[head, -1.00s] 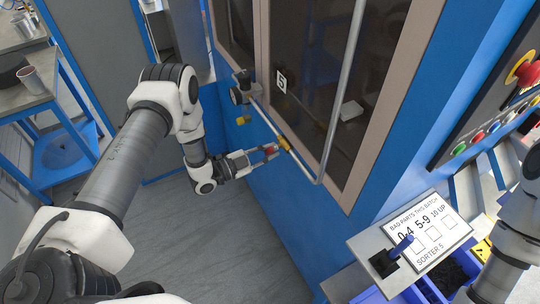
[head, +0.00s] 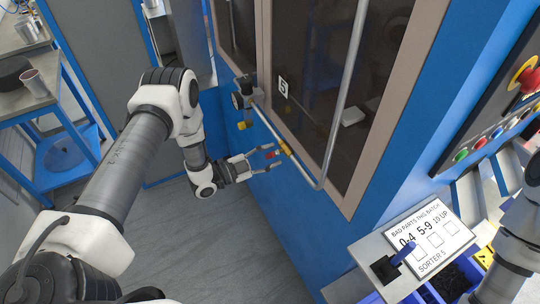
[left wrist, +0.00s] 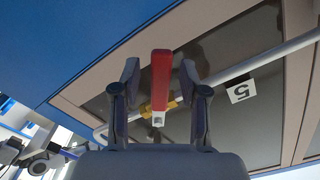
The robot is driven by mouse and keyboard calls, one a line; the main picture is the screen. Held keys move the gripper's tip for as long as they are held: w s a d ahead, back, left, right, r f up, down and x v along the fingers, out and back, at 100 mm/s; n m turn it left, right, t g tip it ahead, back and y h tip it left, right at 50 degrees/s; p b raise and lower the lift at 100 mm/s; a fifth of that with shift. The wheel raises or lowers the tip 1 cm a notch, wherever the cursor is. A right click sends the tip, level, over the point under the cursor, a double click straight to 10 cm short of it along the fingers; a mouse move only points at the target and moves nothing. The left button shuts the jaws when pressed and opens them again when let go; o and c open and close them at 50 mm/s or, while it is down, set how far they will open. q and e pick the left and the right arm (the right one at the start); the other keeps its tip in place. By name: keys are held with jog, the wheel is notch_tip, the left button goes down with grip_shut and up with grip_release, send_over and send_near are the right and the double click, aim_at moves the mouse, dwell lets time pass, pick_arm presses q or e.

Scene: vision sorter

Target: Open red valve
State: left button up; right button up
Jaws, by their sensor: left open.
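The red valve handle (head: 272,154) sits on a brass valve body (head: 285,148) in the grey pipe along the blue machine's front. In the left wrist view the red handle (left wrist: 160,82) is a flat bar pointing towards the camera, with the brass body (left wrist: 146,108) behind it. My left gripper (head: 275,157) is open, its fingertips on either side of the handle. In the left wrist view my left gripper (left wrist: 160,74) shows a gap between each finger and the handle. My right arm is at the right edge; its gripper is not visible.
The grey pipe (head: 337,100) runs close in front of the machine's dark window. A gauge with a yellow part (head: 241,125) is left of the valve. A sign panel (head: 431,236) and blue bins (head: 405,296) are at lower right. The floor (head: 180,240) below the gripper is clear.

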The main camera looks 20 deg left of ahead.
pick_arm(q)
jog(key=v, duration=1.1)
jog(key=shift+s+a, duration=0.25)
jog(key=shift+s, duration=0.05)
